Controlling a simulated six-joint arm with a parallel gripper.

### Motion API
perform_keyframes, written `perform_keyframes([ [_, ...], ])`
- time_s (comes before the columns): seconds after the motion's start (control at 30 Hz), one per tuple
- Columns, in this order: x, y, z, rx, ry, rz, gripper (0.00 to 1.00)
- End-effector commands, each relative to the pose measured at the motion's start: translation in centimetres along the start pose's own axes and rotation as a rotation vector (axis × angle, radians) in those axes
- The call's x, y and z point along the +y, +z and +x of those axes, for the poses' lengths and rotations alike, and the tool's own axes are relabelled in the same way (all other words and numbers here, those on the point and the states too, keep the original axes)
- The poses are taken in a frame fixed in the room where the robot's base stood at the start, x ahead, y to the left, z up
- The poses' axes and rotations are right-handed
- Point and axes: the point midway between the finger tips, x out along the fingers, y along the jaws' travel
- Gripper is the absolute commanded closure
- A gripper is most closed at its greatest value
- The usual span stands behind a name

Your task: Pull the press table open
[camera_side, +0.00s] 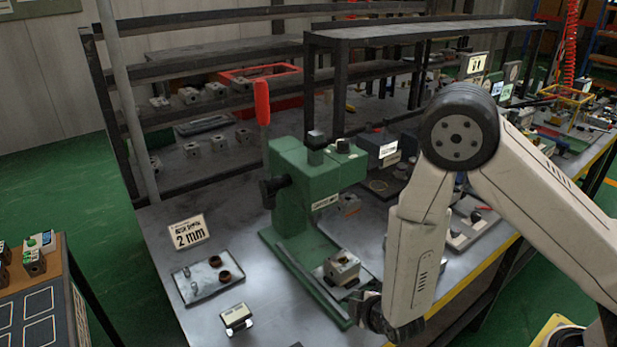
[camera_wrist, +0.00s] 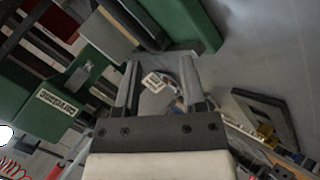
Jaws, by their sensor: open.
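The green press (camera_side: 310,185) stands on the steel bench in the side view, with a red-gripped lever (camera_side: 262,102) at its upper left. Its press table (camera_side: 323,277) is a light plate low on the green base, with a grey metal block (camera_side: 342,266) on it. My gripper (camera_side: 368,316) is low at the front right of the press table; whether it touches is unclear. In the wrist view my gripper (camera_wrist: 161,85) is open, with no handle clearly visible between its fingers. Green press parts (camera_wrist: 60,100) lie left of the fingers and a green base (camera_wrist: 190,22) above them.
A tray with small rings (camera_side: 208,278) and a "2 mm" sign (camera_side: 188,232) are left of the press. A small stand (camera_side: 236,318) is near the front edge. Shelves (camera_side: 220,100) stand behind. Devices crowd the bench right of the press.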

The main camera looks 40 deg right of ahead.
Motion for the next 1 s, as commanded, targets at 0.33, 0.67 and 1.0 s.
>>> perform_keyframes([
  [0.33, -1.0, 2.6, -0.6, -0.018, 0.264, -0.17, 0.47],
  [0.67, -1.4, 4.6, -2.3, -0.039, 0.513, -0.425, 0.47],
  [1.0, -1.4, 4.8, -2.7, -0.043, 0.558, -0.469, 0.47],
])
